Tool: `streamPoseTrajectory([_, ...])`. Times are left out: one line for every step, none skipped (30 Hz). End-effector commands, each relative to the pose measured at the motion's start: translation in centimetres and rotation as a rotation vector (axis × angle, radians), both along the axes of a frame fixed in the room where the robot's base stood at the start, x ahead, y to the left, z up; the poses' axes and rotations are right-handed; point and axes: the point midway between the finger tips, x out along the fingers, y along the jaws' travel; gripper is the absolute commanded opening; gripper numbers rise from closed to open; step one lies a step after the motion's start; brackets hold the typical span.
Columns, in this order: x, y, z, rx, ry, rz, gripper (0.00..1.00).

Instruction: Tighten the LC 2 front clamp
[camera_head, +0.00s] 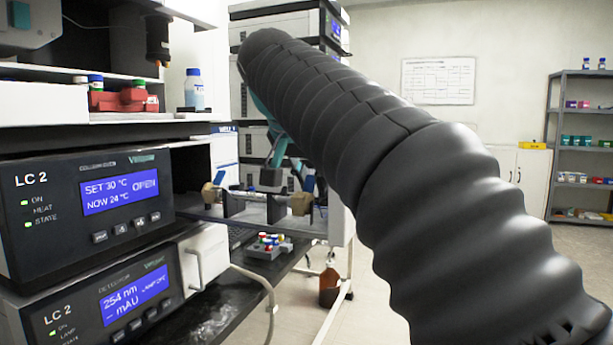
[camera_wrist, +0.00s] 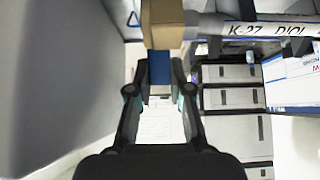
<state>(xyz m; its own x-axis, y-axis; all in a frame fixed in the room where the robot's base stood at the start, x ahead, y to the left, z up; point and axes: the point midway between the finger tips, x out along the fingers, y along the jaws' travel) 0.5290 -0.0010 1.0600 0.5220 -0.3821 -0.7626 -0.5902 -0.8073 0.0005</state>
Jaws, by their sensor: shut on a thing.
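The LC 2 column oven (camera_head: 88,212) is at the left, its display reading OPEN. In front of its open side, a rack carries a tan clamp block (camera_head: 207,192) on the left and another tan block (camera_head: 301,203) on the right. In the wrist view a tan clamp block (camera_wrist: 163,22) sits on a column (camera_wrist: 208,27) with printing "K-27 DIOL". A blue clamp handle (camera_wrist: 160,74) comes from that block. My gripper (camera_wrist: 160,80) is shut on the blue handle. In the head view my sleeved arm hides most of the gripper, and which block is held is unclear.
The LC 2 detector (camera_head: 125,300) is under the oven. A small rack of coloured-cap vials (camera_head: 268,246) stands on the dark bench. A brown bottle (camera_head: 329,285) is on the floor below. Another instrument stack stands behind my arm. Shelves (camera_head: 583,150) are far right.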

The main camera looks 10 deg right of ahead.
Motion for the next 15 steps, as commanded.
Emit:
streamPoseTrajectory([0.26,-0.21,-0.11,0.02,0.026,-0.004,0.0])
streamPoseTrajectory([0.33,-0.26,-0.22,0.032,0.044,-0.004,0.0])
streamPoseTrajectory([0.4,-0.28,-0.26,0.048,0.063,-0.003,0.0])
streamPoseTrajectory([0.45,-0.33,-0.34,0.057,0.078,-0.003,0.0])
streamPoseTrajectory([0.51,-0.36,-0.41,0.067,0.092,-0.003,0.0])
streamPoseTrajectory([0.53,-0.4,-0.44,0.079,0.106,-0.003,0.0])
streamPoseTrajectory([0.55,-0.38,-0.49,0.086,0.117,-0.002,0.0])
streamPoseTrajectory([0.57,-0.38,-0.56,0.092,0.126,0.0,0.0])
streamPoseTrajectory([0.59,-0.4,-0.56,0.097,0.133,0.001,0.0])
streamPoseTrajectory([0.58,-0.4,-0.57,0.101,0.138,0.001,0.0])
streamPoseTrajectory([0.56,-0.4,-0.6,0.103,0.141,0.001,0.0])
streamPoseTrajectory([0.55,-0.39,-0.61,0.106,0.144,0.003,0.0])
streamPoseTrajectory([0.53,-0.38,-0.61,0.106,0.145,0.003,0.0])
streamPoseTrajectory([0.53,-0.38,-0.61,0.106,0.145,0.003,0.0])
streamPoseTrajectory([0.52,-0.37,-0.61,0.106,0.145,0.003,0.0])
